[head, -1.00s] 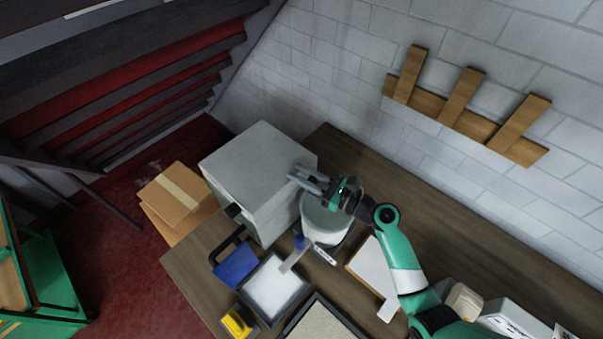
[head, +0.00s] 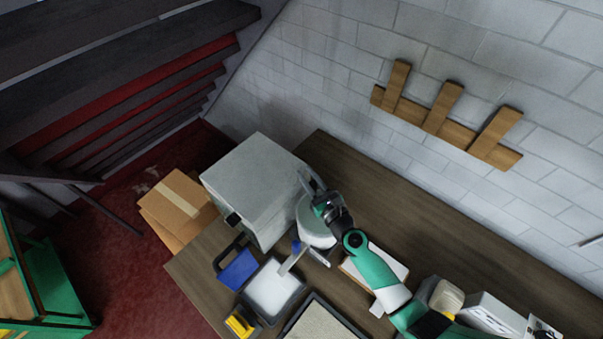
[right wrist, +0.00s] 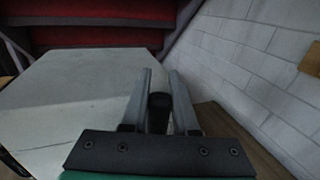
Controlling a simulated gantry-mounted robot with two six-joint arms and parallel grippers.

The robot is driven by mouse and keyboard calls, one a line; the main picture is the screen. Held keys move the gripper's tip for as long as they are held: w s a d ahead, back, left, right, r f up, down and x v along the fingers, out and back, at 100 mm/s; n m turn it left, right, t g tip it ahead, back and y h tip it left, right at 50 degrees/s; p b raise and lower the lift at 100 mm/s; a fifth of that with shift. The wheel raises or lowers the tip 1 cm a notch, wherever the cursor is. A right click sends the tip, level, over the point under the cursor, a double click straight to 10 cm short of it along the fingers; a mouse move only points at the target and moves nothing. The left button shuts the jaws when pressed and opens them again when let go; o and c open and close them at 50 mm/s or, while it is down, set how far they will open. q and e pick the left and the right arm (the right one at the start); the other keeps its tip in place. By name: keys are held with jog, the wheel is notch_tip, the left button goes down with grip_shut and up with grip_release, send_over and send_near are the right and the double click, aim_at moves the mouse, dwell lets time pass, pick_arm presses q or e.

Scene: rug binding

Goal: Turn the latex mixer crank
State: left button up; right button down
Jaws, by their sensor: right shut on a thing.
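The latex mixer (head: 313,234) is a pale round tub on the wooden bench, beside a big grey box. My right gripper (head: 306,180) is above the tub, close to the box's right side, and its arm hides part of the tub's top. In the right wrist view the two grey fingers of the right gripper (right wrist: 160,92) stand on either side of a dark upright crank knob (right wrist: 159,108) and are shut on it. The rest of the crank is hidden. My left gripper is in neither view.
The grey box (head: 252,182) stands left of the mixer. A blue-bladed tool (head: 237,270), a white-filled tray (head: 272,290) and a yellow item (head: 239,322) lie in front. A white block (head: 378,264) is to the right. Bare bench (head: 400,205) runs along the wall.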

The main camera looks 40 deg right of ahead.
jog(key=s+d+m+g+h+b, duration=0.3)
jog(key=s+m+g+h+b, duration=0.2)
jog(key=m+g+b, duration=0.4)
jog(key=s+d+m+g+h+b, duration=0.2)
jog(key=s+m+g+h+b, duration=0.4)
jog(key=m+g+b, duration=0.4)
jog(key=g+h+b, duration=0.1)
jog(key=g+b, duration=0.4)
jog(key=b, duration=0.1)
jog(key=shift+s+d, duration=0.2)
jog(key=shift+d, duration=0.2)
jog(key=c, duration=0.7)
grip_release()
jog(key=shift+r, duration=0.1)
